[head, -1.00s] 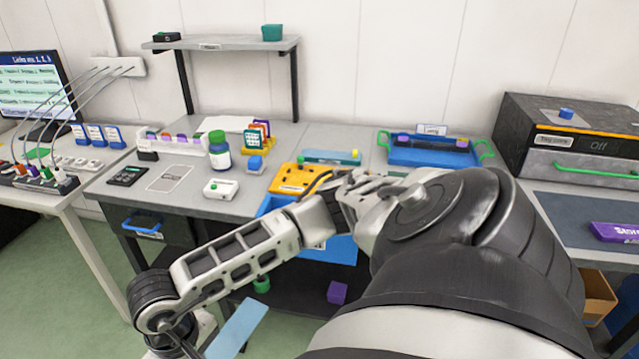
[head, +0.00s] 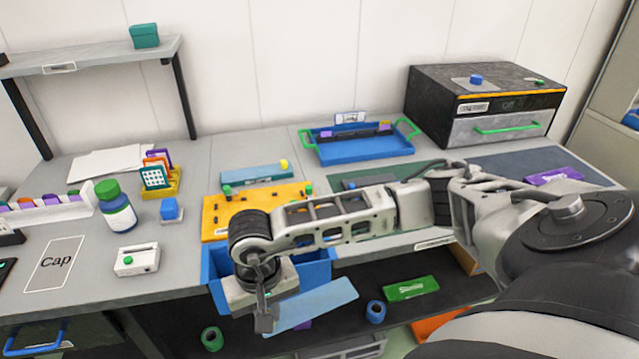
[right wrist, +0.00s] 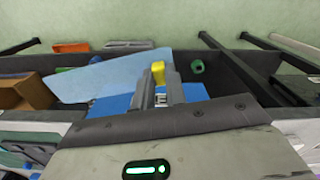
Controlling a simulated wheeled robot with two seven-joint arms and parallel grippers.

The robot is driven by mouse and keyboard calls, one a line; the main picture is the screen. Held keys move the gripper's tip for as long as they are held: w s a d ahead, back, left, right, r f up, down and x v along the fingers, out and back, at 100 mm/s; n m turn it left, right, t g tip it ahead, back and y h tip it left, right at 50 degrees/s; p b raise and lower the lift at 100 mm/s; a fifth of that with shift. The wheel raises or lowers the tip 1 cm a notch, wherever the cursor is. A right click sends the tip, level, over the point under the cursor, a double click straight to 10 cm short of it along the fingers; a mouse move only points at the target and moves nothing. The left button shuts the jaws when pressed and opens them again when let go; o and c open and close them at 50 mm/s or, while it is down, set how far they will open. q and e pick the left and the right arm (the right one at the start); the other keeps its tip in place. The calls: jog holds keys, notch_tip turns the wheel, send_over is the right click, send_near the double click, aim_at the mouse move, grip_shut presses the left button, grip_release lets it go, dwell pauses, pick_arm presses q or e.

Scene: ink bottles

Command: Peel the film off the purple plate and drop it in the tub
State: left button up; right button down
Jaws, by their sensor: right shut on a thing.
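The film (head: 318,304) is a pale blue sheet, off the purple plate and held at one end by my right gripper (head: 266,318). In the right wrist view my right gripper (right wrist: 161,88) is shut on the film's yellow tab (right wrist: 158,70), and the film (right wrist: 105,77) stretches out to the left. The blue tub (head: 222,292) is at the bench's front edge; in the head view the gripper and film overlap its front. The film's height relative to the tub's rim is hard to tell. The purple plate (head: 553,175) lies at the right. My left gripper is not in view.
A yellow board (head: 225,222) with pegs lies behind the tub. A blue tray (head: 365,150) and a black drawer box (head: 480,100) stand farther back. A green box (head: 411,288) and rings lie on the lower shelf. My right arm crosses the bench front.

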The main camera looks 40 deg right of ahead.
jog(key=w+d+r+n+b, duration=0.1)
jog(key=w+d+r+n, duration=0.3)
jog(key=n, duration=0.7)
jog(key=w+d+r+n, duration=0.1)
jog(key=d+r+n, duration=0.45)
jog(key=n, duration=0.65)
jog(key=w+d+r+n+b, duration=0.1)
jog(key=w+d+r+n, duration=0.2)
jog(key=d+n, duration=0.55)
pick_arm(q)
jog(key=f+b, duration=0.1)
jog(key=b, duration=0.1)
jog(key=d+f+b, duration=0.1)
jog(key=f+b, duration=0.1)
jog(key=b, duration=0.1)
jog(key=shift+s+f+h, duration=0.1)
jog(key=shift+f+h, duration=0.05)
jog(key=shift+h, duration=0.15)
pick_arm(e)
notch_tip(320, 180, down, 6)
jog(key=a+n, duration=0.2)
jog(key=shift+s+f, duration=0.25)
jog(key=c, duration=0.9)
grip_release()
jog(key=shift+a, duration=0.1)
jog(key=shift+c, duration=0.2)
jog(key=shift+r, duration=0.15)
